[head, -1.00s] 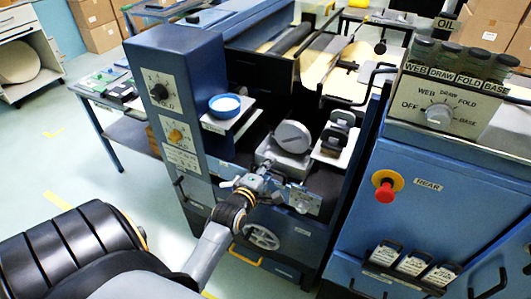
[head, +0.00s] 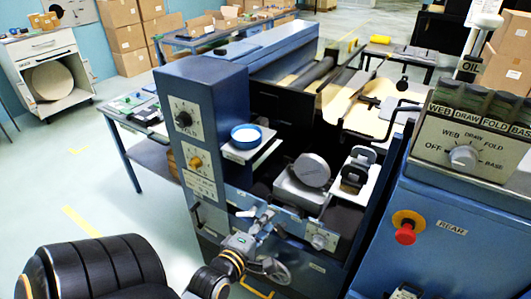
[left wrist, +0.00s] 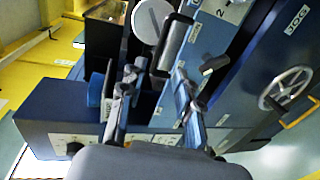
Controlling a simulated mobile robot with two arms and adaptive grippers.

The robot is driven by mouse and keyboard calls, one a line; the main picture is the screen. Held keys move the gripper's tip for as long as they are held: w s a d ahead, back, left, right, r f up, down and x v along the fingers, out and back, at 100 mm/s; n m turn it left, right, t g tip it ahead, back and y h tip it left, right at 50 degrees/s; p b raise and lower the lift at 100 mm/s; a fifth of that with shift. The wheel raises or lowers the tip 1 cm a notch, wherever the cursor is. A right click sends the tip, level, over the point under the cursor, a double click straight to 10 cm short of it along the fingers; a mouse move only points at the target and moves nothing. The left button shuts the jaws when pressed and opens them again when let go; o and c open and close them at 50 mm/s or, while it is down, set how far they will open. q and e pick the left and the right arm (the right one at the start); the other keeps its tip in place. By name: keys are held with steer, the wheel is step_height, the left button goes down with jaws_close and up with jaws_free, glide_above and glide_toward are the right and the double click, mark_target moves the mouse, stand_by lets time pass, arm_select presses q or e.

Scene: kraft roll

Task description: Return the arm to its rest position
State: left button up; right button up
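My left arm reaches in from the bottom of the head view. Its left gripper (head: 256,214) is in front of the blue machine (head: 215,105), near its front panel below the grey block with the round disc (head: 311,170). In the left wrist view the two fingers of the left gripper (left wrist: 157,92) stand apart with nothing held between them. The machine's blue body (left wrist: 65,115) shows behind them. I cannot tell whether the fingers touch the machine. My right gripper is in neither current view.
A handwheel (head: 276,270) is beside my left wrist; it also shows in the left wrist view (left wrist: 287,90). A blue-rimmed dish (head: 246,135) sits on a side shelf. A blue cabinet with a red button (head: 405,233) stands right. Open floor (head: 60,160) lies left.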

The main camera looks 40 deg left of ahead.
stand_by(0.3)
arm_select(q)
steer(key=s+d+f+m+g+h, duration=0.1)
steer(key=s+d+f+m+g, duration=0.25)
steer(key=f, duration=0.85)
steer(key=s+d+f+m+g+h, duration=0.15)
steer(key=d+f+m, duration=0.25)
steer(key=f, duration=0.7)
steer(key=s+d+f+m+g+h, duration=0.1)
steer(key=s+d+f+m+g, duration=0.25)
steer(key=f, duration=0.85)
steer(key=s+f+m+g, duration=0.3)
steer(key=s+f+m, duration=0.3)
steer(key=s, duration=0.5)
steer(key=s+f+m+g, duration=0.3)
steer(key=s+f+m, duration=0.3)
steer(key=s+f, duration=0.3)
steer(key=s, duration=0.3)
steer(key=shift+s+d, duration=0.2)
steer(key=shift+d, duration=0.15)
